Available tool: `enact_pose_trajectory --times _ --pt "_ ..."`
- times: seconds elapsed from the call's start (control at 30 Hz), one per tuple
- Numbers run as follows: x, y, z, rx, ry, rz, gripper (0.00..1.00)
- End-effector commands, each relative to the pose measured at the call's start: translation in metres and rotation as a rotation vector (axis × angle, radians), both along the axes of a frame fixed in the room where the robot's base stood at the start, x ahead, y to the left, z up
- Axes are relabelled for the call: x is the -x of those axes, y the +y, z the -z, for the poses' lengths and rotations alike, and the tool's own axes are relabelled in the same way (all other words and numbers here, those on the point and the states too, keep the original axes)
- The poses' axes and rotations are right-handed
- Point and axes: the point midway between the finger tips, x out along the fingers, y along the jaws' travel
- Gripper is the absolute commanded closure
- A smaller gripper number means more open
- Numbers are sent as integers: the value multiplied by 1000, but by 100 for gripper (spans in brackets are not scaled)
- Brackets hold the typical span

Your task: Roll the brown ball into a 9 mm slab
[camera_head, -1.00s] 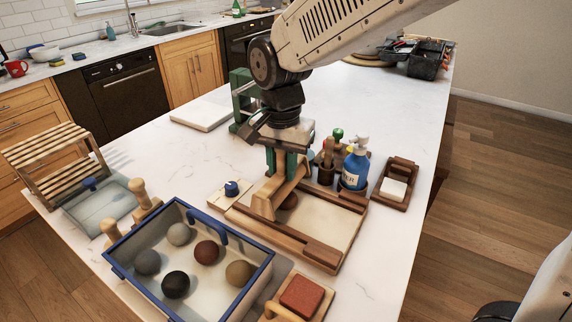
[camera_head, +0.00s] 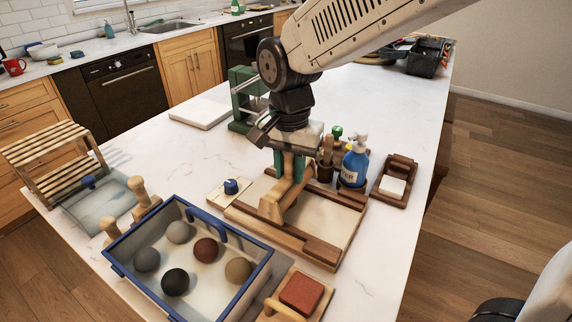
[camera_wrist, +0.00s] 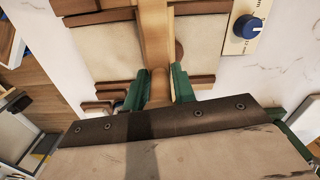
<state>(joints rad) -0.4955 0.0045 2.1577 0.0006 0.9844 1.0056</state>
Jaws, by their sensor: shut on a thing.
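My gripper (camera_head: 288,168) has green fingers shut on the handle of a wooden roller tool (camera_head: 273,207); the handle also shows in the wrist view (camera_wrist: 160,88). The tool lies across a pale board (camera_head: 322,218) with wooden rails along its sides. A small part of the brown clay (camera_wrist: 179,50) shows beside the roller in the wrist view; the tool hides the rest, so its shape and thickness cannot be told. A blue knob (camera_head: 231,187) on a small pale plate sits left of the board; the knob also shows in the wrist view (camera_wrist: 252,27).
A blue-rimmed bin (camera_head: 116,262) with several clay balls stands in front. A sponge block (camera_head: 301,295) on a wooden holder is at its right. A blue spray bottle (camera_head: 354,163) and a tool holder stand close behind the board.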

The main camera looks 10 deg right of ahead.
Motion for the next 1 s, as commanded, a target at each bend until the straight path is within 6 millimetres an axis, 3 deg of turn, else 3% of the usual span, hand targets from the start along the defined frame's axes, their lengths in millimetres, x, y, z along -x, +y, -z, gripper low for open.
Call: enact_pose_trajectory --times 1.0 --pt "-11 9 4 1 -3 0 100"
